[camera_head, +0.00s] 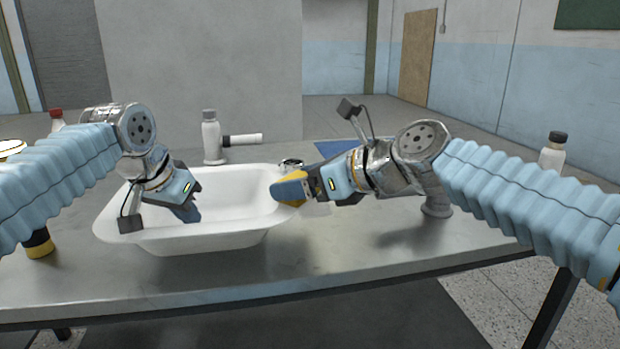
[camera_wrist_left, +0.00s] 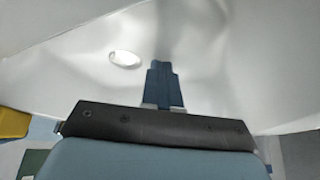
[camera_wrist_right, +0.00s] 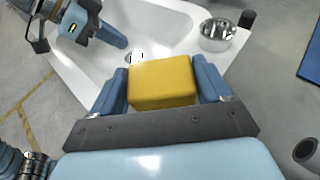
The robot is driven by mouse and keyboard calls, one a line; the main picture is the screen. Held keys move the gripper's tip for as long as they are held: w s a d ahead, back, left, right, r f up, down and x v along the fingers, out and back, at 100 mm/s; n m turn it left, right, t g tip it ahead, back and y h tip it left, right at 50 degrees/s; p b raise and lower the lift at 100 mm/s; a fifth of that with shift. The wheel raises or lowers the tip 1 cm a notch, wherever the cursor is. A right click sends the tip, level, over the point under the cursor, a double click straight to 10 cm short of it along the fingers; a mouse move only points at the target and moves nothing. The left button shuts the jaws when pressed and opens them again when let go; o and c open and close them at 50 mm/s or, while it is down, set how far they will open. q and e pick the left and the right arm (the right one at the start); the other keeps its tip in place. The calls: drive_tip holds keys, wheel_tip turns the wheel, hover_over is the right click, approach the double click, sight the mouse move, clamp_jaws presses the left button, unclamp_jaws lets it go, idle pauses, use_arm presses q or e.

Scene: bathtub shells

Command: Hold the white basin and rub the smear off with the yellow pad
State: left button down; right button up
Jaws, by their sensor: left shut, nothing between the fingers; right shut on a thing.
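The white basin (camera_head: 240,190) stands on the grey metal table, and its inside with an oval drain hole shows in the left wrist view (camera_wrist_left: 215,75). I cannot make out a smear on it for certain. My left gripper (camera_head: 190,213) points down into the left part of the basin, its blue fingers shut together with nothing between them. Whether they touch the basin wall is unclear. My right gripper (camera_head: 302,187) is shut on the yellow pad (camera_wrist_right: 162,82). The pad (camera_head: 288,191) is at the basin's right rim, seemingly a little above it.
A white bottle (camera_head: 211,140) and a white cylinder (camera_head: 243,140) are behind the basin. A blue mat (camera_head: 335,148) lies at the back. A metal cup (camera_head: 437,206) stands at right. The front right tabletop is clear.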

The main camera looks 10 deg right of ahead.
use_arm(q)
drive_tip(key=shift+f, duration=0.3)
use_arm(e)
drive_tip(key=shift+a+f, duration=0.1)
drive_tip(key=shift+a, duration=0.6)
drive_tip(key=shift+d, duration=1.7)
drive_tip(key=shift+s, duration=0.75)
drive_tip(key=shift+a, duration=1.85)
drive_tip(key=shift+d, duration=1.85)
wheel_tip(320, 180, up, 8)
drive_tip(key=shift+f, duration=0.1)
